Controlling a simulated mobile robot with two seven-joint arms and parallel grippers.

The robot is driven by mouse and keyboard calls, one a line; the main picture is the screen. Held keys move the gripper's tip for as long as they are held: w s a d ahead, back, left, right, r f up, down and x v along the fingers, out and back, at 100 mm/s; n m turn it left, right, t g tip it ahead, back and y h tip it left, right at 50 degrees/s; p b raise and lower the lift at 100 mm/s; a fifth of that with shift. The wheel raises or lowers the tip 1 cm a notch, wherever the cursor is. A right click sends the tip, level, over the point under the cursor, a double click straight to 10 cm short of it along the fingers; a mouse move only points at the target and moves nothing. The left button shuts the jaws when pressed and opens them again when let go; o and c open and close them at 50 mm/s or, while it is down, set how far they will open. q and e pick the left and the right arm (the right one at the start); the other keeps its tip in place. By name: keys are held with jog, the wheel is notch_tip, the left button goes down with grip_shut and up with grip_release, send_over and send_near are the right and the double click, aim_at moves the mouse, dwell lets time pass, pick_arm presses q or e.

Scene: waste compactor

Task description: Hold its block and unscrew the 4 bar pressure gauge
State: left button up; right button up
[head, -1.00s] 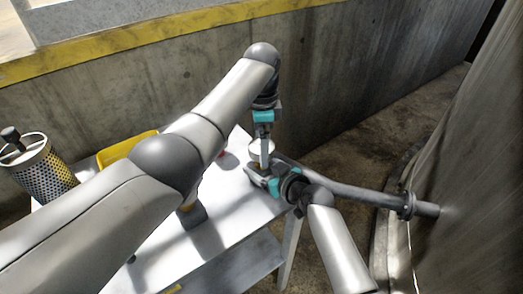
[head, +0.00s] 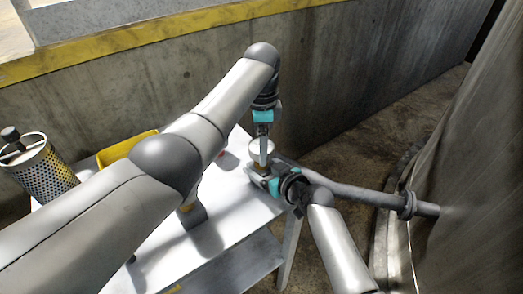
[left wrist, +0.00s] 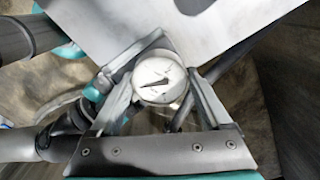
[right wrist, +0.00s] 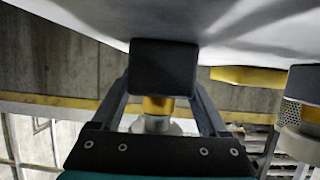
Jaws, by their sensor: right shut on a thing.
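The pressure gauge (head: 261,147) stands at the table's far corner, under my left gripper (head: 264,158). In the left wrist view its round white dial with a dark needle (left wrist: 158,80) lies between the fingers of my left gripper (left wrist: 163,75). These are open around it, with a gap showing on the right side. My right gripper (right wrist: 163,75) is shut on the dark block (right wrist: 163,68). A brass fitting (right wrist: 158,105) joins the block to the gauge's underside (right wrist: 157,125). In the head view the fingers mostly hide the block.
The white table (head: 235,215) has a yellow bin (head: 118,150) and a perforated metal basket (head: 48,172) at its left. A dark and yellow part (head: 194,216) stands near my left arm. A grey pipe (head: 365,195) runs right to the large metal vessel (head: 465,170). A concrete wall (head: 340,75) is behind.

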pick_arm(q)
jog(key=c, duration=1)
jog(key=n, duration=0.5)
jog(key=n, duration=0.5)
jog(key=n, duration=0.5)
dwell(0.3)
jog(key=shift+n, duration=0.3)
